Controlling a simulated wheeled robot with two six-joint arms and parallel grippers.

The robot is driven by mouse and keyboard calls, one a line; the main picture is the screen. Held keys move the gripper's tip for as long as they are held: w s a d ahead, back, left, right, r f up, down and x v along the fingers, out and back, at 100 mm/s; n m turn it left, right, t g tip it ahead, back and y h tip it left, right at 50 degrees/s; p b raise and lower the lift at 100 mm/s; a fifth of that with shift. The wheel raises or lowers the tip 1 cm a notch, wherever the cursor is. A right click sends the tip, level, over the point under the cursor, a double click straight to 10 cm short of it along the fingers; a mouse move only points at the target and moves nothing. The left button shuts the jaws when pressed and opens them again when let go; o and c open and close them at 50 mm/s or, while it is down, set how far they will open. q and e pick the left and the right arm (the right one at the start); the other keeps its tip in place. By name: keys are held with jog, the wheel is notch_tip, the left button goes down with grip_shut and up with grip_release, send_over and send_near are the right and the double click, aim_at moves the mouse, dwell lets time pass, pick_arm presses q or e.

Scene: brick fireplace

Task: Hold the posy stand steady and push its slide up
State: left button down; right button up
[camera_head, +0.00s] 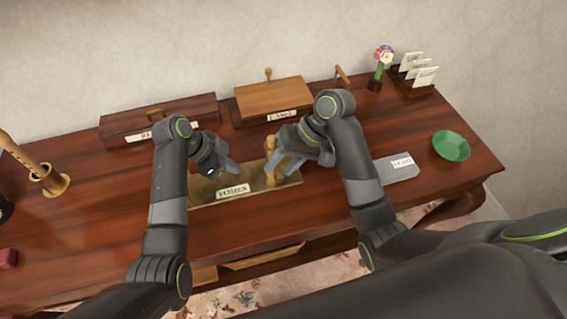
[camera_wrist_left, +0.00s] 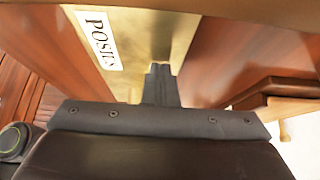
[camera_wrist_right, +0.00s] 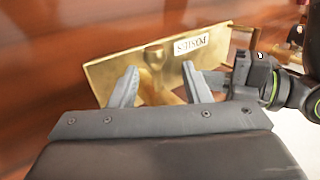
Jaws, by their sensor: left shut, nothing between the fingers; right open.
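The posy stand is a brass base plate (camera_head: 205,198) with a "POSIES" label, lying on the desk; it also shows in the left wrist view (camera_wrist_left: 140,35) and right wrist view (camera_wrist_right: 110,75). A golden upright post (camera_head: 271,170) rises from its right part. I cannot tell which part is the slide. My left gripper (camera_head: 233,172) is shut and empty above the plate, left of the post.
Wooden boxes (camera_head: 272,97) (camera_head: 170,112) stand behind. A posy (camera_head: 381,65) and a card rack (camera_head: 412,84) are at the back right. The desk's front strip is clear.

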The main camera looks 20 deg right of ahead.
pick_arm(q)
jog(key=shift+s+a+f, duration=0.15)
jog(key=shift+f, duration=0.25)
pick_arm(e)
jog(key=shift+d, duration=0.1)
jog(key=shift+d+r, duration=0.15)
jog(key=shift+r, duration=0.1)
jog(key=d+r, duration=0.2)
jog(key=d, duration=1.1)
jog(key=shift+s, duration=0.2)
jog(key=shift+d, duration=0.1)
pick_arm(q)
jog(key=shift+w+r+p, duration=0.2)
jog(key=shift+r+p, duration=0.9)
jog(key=shift+p, duration=0.15)
notch_tip(320, 180, up, 4)
jog(key=p, duration=0.4)
jog(key=shift+r, duration=0.2)
pick_arm(e)
notch_tip(320, 180, up, 7)
jog(key=shift+w+f, duration=0.15)
